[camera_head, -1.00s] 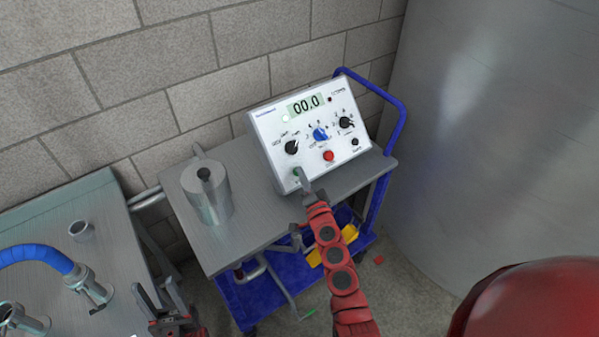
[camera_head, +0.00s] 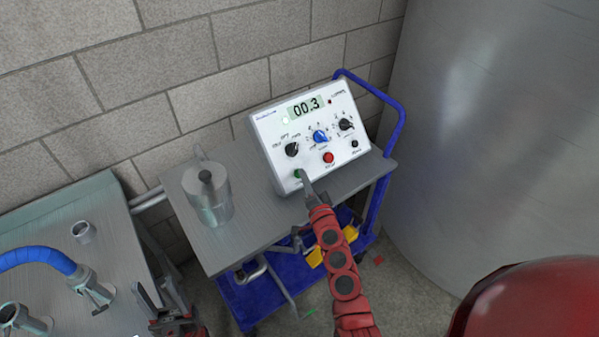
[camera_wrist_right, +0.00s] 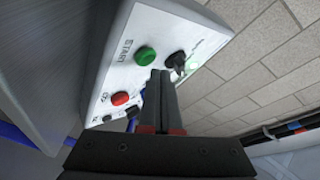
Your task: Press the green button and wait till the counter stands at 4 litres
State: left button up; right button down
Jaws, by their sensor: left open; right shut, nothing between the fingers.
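The white control box (camera_head: 277,147) stands on the grey top of a blue cart. Its counter display (camera_head: 306,106) reads 00.3. The green button (camera_head: 298,174) is at the lower left of the panel; in the right wrist view the green button (camera_wrist_right: 146,56) shows whole, marked START. My right gripper (camera_head: 305,178) is shut and empty, its tips close to the green button. In the wrist view the fingertips (camera_wrist_right: 160,76) sit just beside and below the button; I cannot tell whether they touch the panel. My left gripper (camera_head: 160,300) is open at the bottom left, away from the box.
A red button (camera_head: 328,157) and several knobs share the panel. A metal cylinder (camera_head: 208,200) stands left of the box on the cart. A bench (camera_head: 110,215) with a blue hose (camera_head: 38,256) is at left. A large steel tank (camera_head: 490,130) fills the right.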

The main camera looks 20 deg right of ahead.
jog(key=s+r+p, duration=0.1)
jog(key=s+d+r+p, duration=0.1)
jog(key=s+r+p, duration=0.1)
jog(key=shift+s+d+r, duration=0.15)
jog(key=shift+s, duration=0.1)
dwell(0.4)
dwell(0.6)
